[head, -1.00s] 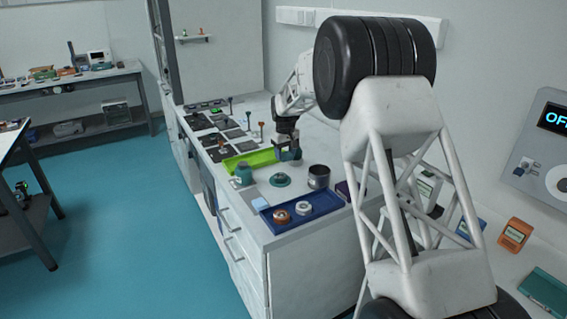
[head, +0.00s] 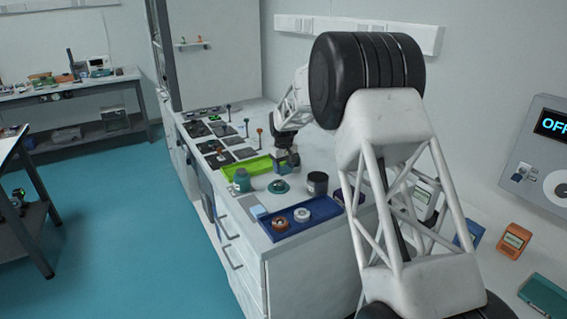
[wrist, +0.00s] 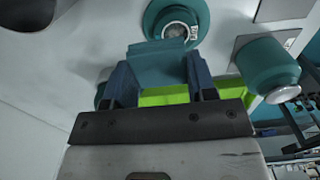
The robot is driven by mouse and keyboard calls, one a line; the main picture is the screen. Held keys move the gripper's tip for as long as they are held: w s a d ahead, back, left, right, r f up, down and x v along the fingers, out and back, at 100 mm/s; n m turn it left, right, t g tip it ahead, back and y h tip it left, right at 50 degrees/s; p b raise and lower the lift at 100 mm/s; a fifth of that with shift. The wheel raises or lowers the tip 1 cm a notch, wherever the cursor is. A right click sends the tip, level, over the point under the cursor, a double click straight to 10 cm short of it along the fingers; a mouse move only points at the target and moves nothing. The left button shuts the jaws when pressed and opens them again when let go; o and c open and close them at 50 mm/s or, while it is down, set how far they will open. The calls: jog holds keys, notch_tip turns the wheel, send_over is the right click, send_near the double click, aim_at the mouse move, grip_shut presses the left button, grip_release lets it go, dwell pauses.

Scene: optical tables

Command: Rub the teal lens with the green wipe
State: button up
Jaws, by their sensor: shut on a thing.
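The teal lens (head: 279,187) lies flat on the bench top as a round teal piece with a pale centre. It also shows at the top of the wrist view (wrist: 177,24). My gripper (wrist: 160,75) has blue fingers shut on a flat teal-green piece (wrist: 160,62), which looks like the green wipe. In the head view my gripper (head: 288,158) is behind the lens, near the right end of a lime-green tray (head: 240,168). The held piece overlaps the lens rim in the wrist view, but I cannot tell whether they touch.
A teal jar (head: 242,181) stands left of the lens and a dark cup (head: 317,184) right of it. A blue tray (head: 322,221) with an orange ring (head: 280,223) and a white ring (head: 302,215) is in front. Black panels and posts fill the bench behind.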

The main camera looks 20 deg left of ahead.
aim_at(281, 182)
jog(key=shift+f, duration=1.95)
jog(key=shift+a+f, duration=0.15)
jog(key=shift+f, duration=0.1)
jog(key=shift+c, duration=0.2)
jog(key=shift+s+a+r, duration=0.15)
jog(key=shift+s+a, duration=0.1)
jog(key=shift+a, duration=0.1)
jog(key=shift+s+a+f, duration=0.25)
jog(key=shift+s+a, duration=0.2)
jog(key=shift+a, duration=0.25)
jog(key=shift+s+a+r, duration=0.1)
jog(key=shift+a+r, duration=0.05)
jog(key=shift+a, duration=0.05)
jog(key=shift+s+a, duration=0.1)
jog(key=shift+a, duration=0.1)
jog(key=shift+s+a, duration=0.1)
jog(key=shift+a, duration=0.1)
jog(key=shift+d, duration=0.1)
jog(key=shift+w+d, duration=0.35)
jog(key=shift+d, duration=0.15)
jog(key=shift+w+d, duration=0.45)
jog(key=shift+d, duration=0.35)
jog(key=shift+w+d+r, duration=0.15)
jog(key=shift+w+d, duration=0.1)
jog(key=shift+d, duration=0.1)
jog(key=shift+r, duration=3.55)
